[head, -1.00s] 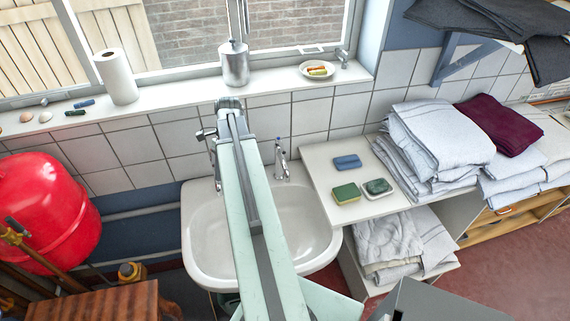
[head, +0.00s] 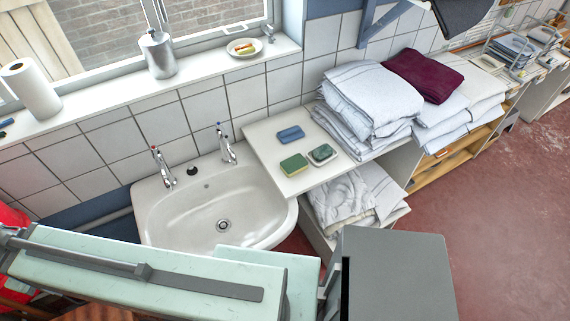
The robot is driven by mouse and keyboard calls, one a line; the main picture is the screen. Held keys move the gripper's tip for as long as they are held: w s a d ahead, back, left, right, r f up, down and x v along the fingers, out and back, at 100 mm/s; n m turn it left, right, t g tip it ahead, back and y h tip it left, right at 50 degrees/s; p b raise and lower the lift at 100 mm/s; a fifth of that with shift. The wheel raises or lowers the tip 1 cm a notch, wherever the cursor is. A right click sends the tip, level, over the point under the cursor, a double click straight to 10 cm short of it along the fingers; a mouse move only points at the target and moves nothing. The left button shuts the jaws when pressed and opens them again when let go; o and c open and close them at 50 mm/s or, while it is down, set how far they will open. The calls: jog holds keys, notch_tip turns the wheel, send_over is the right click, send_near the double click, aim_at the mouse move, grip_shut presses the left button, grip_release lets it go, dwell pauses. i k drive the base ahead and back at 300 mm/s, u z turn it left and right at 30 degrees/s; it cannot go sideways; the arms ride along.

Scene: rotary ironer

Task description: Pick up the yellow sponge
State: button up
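A sponge with a yellow side and a green top (head: 294,164) lies flat on the white shelf top (head: 283,185) just right of the sink. A blue sponge (head: 290,134) lies behind it, and a dark green piece in a pale dish (head: 322,153) lies close to its right. A small dish (head: 244,48) on the windowsill holds a yellowish piece with some red; I cannot tell what it is. My pale green arm lies across the lower left of the head view, apart from the sponge. My gripper does not show.
The white sink (head: 180,215) with two taps is empty. Folded white towels (head: 368,95) and a maroon cloth (head: 423,75) are stacked right of the sponges. More cloth (head: 345,200) lies on the shelf below. Red floor (head: 500,200) is open at the right.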

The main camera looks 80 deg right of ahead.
aim_at(294, 165)
jog(key=z, duration=3.05)
jog(key=k, duration=0.5)
jog(key=i, duration=0.5)
jog(key=u, duration=0.1)
